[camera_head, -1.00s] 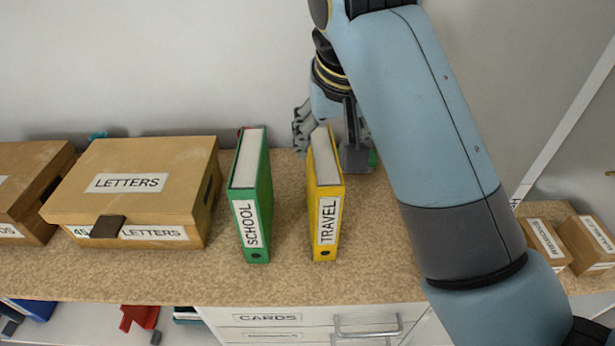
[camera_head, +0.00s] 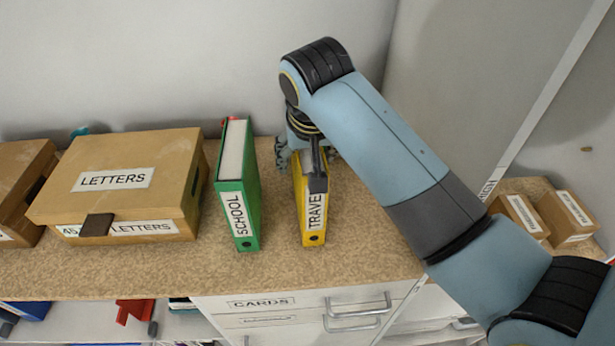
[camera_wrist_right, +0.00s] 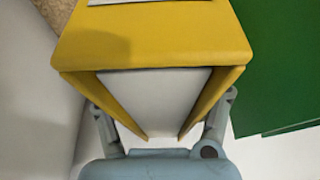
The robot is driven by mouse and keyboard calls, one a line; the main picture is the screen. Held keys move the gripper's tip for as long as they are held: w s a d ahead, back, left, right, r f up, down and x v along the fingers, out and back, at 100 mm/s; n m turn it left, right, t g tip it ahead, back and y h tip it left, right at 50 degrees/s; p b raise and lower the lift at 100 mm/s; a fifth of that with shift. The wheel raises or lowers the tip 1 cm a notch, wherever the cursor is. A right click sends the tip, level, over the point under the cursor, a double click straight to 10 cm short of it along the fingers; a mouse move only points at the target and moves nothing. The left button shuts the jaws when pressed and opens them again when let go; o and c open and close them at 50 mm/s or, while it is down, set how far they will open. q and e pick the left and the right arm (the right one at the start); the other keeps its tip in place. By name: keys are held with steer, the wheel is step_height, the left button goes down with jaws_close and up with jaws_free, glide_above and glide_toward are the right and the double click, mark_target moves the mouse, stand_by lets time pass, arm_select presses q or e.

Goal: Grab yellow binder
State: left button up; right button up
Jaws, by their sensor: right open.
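The yellow binder (camera_head: 313,226), labelled TRAVEL, stands upright on the counter. My right gripper (camera_head: 300,167) is open at its top rear part, with one finger on each side. In the right wrist view the yellow binder (camera_wrist_right: 150,45) fills the middle, and the gripper's grey fingers show at both sides of it. I cannot tell whether they touch it. My right gripper and arm hide part of the binder's top and the end of its label. My left gripper is not in view.
A green binder (camera_head: 241,222), labelled SCHOOL, stands close to the left; it also shows in the right wrist view (camera_wrist_right: 280,65). A LETTERS box (camera_head: 150,170) is further left. Small boxes (camera_head: 520,218) stand at the right. The counter (camera_head: 275,270) in front is clear.

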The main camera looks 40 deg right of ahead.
steer(key=shift+f, duration=0.2)
stand_by(0.6)
steer(key=shift+c, duration=0.4)
jaws_close()
